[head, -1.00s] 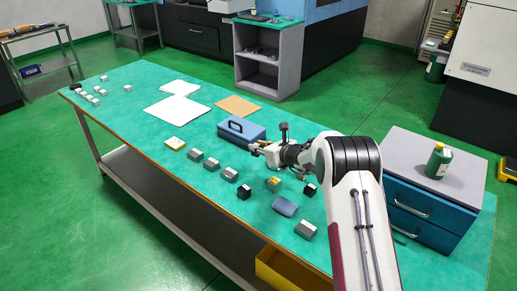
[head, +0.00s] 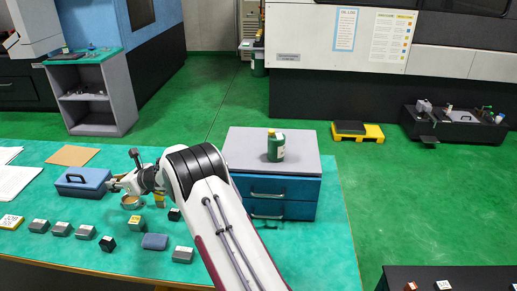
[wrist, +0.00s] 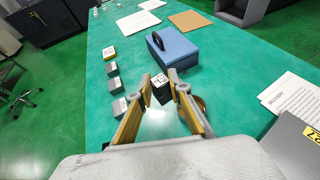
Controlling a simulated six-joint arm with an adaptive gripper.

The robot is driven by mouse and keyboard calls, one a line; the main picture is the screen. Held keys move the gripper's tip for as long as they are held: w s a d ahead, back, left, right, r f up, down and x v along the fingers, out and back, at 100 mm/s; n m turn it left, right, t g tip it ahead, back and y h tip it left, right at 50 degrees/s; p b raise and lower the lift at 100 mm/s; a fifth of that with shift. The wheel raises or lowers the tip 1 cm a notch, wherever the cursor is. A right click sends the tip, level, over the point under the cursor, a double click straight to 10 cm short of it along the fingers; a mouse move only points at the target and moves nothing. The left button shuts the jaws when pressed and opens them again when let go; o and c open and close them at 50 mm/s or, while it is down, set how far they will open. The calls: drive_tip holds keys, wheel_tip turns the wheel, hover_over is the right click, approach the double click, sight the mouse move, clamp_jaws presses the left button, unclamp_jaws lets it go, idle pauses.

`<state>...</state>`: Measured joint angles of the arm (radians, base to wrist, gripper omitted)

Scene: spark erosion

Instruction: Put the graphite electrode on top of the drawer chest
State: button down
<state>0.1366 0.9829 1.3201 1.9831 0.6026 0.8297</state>
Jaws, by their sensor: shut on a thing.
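My gripper (wrist: 160,84) is shut on a dark block with a white marked top, which looks like the graphite electrode (wrist: 160,92). It is held between the two fingertips, above the green bench, near the blue toolbox. In the head view my gripper (head: 114,185) is beside the toolbox, left of the chest; the held block is too small to make out there. The drawer chest (head: 238,146) has a grey top and blue drawers. It stands at the bench's right part, behind my arm.
The blue toolbox (head: 83,182) has a dark handle. Several grey blocks, a black block (head: 107,244), a brass block (head: 136,223) and a blue-grey block (head: 155,242) lie on the bench (head: 325,250). The chest top is clear around the bottle.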

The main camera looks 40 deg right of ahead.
drive_tip(key=s+d+r+m+h, duration=0.1)
drive_tip(key=s+d+r, duration=0.1)
drive_tip(key=d+r, duration=0.5)
drive_tip(key=s+d+r+m+t+h, duration=0.1)
drive_tip(key=s+d+r+h, duration=0.15)
drive_tip(key=d, duration=0.75)
drive_tip(key=s+d+r+m, duration=0.1)
drive_tip(key=s+d+r, duration=0.2)
drive_tip(key=d+r, duration=0.45)
drive_tip(key=s+d+r+m+h, duration=0.3)
drive_tip(key=s+d+r, duration=0.1)
drive_tip(key=s+d, duration=0.8)
drive_tip(key=shift+h, duration=0.35)
drive_tip(key=s, duration=0.1)
drive_tip(key=s+f, duration=0.1)
drive_tip(key=s, duration=0.3)
drive_tip(key=shift+s+d+f, duration=0.15)
drive_tip(key=shift+d+f, duration=0.1)
drive_tip(key=shift+d, duration=0.15)
drive_tip(key=shift+f, duration=0.1)
drive_tip(key=shift+f, duration=3)
drive_tip(key=shift+f, duration=0.1)
